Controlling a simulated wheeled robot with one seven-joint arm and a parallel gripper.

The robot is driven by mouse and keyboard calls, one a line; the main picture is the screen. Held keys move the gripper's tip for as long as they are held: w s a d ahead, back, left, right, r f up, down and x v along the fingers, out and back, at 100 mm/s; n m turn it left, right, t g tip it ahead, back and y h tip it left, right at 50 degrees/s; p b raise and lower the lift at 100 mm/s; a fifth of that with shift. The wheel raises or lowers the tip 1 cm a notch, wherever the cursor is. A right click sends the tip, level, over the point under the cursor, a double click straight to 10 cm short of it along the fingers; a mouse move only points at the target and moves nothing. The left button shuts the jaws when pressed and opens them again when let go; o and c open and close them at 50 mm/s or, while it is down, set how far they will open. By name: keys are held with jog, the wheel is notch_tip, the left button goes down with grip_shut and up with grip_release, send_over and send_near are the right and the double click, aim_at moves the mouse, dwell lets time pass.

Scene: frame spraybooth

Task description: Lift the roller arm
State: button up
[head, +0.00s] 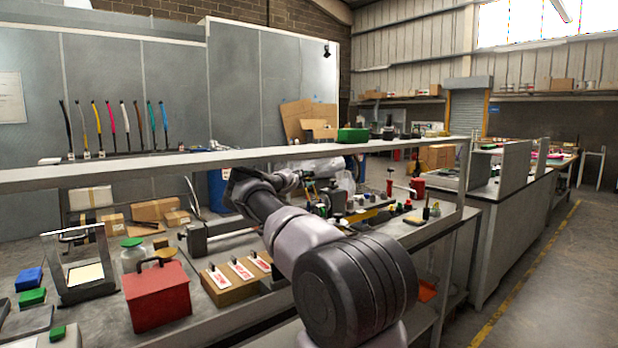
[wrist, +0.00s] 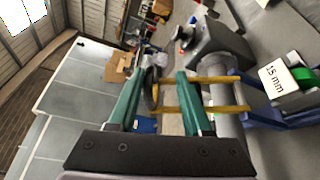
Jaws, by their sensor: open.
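My gripper (wrist: 164,68) is open, with two green fingers spread apart and pointing away from the wrist camera. A part with two yellow bars (wrist: 230,79), which looks like the roller arm, runs from a grey cylinder (wrist: 226,118) on the right towards a dark, rounded piece (wrist: 151,90) beside the left finger. The right finger overlaps the bars in the picture. I cannot tell whether either finger touches the part. In the head view my arm reaches over the bench and hides much of this area.
In the head view, a shelf (head: 150,172) crosses above the bench, close to my arm. A red box (head: 157,296) and a wooden block with labels (head: 222,291) stand at front left.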

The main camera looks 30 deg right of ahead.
jog(key=shift+r, duration=0.25)
jog(key=v, duration=1)
jog(key=shift+s+a, duration=0.25)
jog(key=shift+a, duration=0.05)
jog(key=shift+f, duration=0.1)
